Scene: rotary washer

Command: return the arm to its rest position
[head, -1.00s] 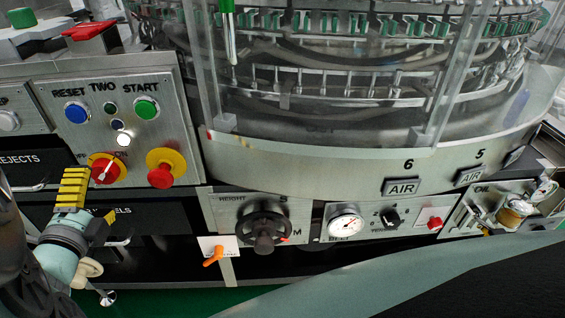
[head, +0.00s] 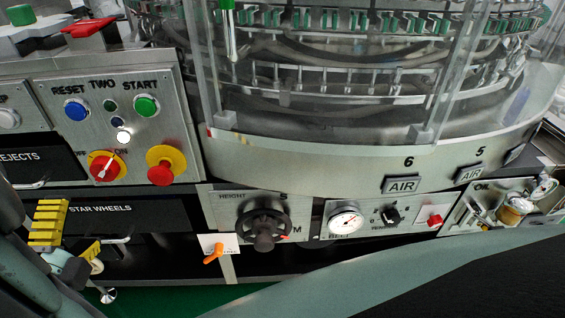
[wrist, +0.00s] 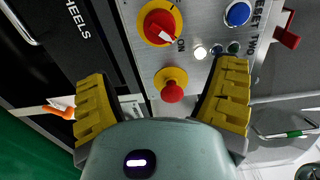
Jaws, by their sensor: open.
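My gripper (head: 68,238) is at the lower left of the head view, in front of the black drawer labelled STAR WHEELS (head: 135,212). Its two yellow ribbed fingers are spread apart, with nothing held between them. In the wrist view, my gripper (wrist: 163,75) is also open, facing the control panel (wrist: 190,75). The red rotary switch (wrist: 160,25) on its yellow plate and the red mushroom button (wrist: 172,85) show between and beyond the fingers, apart from them. The switch's white pointer is toward the ON label. Parts of my arm show at the left edge of the head view.
The blue (head: 76,109) and green (head: 146,105) buttons sit above the red switch. A black handwheel (head: 264,225) and an orange-handled lever (head: 213,254) are right of my gripper. The clear machine guard (head: 330,70) stands behind. Green floor (head: 180,298) shows below.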

